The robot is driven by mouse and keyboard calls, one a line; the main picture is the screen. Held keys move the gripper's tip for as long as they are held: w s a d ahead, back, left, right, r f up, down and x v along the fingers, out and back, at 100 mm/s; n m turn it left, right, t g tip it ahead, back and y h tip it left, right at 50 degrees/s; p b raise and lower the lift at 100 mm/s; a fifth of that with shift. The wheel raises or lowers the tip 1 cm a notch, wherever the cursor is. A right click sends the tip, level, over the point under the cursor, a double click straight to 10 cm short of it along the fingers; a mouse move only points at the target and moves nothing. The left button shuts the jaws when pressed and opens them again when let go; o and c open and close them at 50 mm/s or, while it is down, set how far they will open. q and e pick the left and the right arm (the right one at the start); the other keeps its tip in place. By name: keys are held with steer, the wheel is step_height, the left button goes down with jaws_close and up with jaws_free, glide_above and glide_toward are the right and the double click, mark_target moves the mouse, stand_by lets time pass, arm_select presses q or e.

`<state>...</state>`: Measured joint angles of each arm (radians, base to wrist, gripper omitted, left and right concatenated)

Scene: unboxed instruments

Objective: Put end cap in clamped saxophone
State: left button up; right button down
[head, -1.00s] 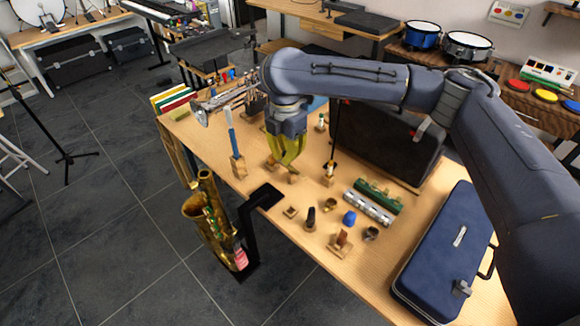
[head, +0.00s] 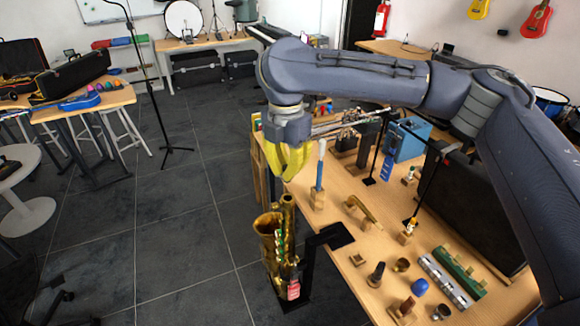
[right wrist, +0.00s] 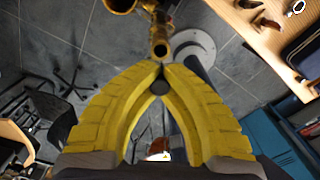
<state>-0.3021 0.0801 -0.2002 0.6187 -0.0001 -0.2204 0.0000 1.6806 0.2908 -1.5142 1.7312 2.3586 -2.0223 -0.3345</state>
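The brass saxophone (head: 270,240) stands upright in a black clamp stand (head: 322,238) at the table's near-left edge. Its wide bell is on the left and its narrower body tube rises beside it. It also shows in the right wrist view (right wrist: 161,32), where the open tube end lies just beyond my fingertips. My right gripper (head: 289,176), with yellow fingers, is above the saxophone's tube, apart from it. In the right wrist view its fingertips (right wrist: 160,70) close around a small dark round piece, which looks like the end cap (right wrist: 160,88). My left gripper is not in view.
The wooden table (head: 335,275) carries a curved gold neck (head: 363,210) on a wooden stand, a blue-handled upright tool (head: 320,170), a blue cap (head: 419,286) and several small parts. A dark case (head: 470,205) stands behind. Open floor lies left of the saxophone.

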steer(key=shift+d+f, duration=0.1)
steer(key=shift+f, duration=2.1)
steer(key=shift+f, duration=1.35)
stand_by(2.1)
steer(key=c, duration=1.3)
jaws_free()
steer(key=shift+r, duration=0.15)
steer(key=shift+r, duration=2.9)
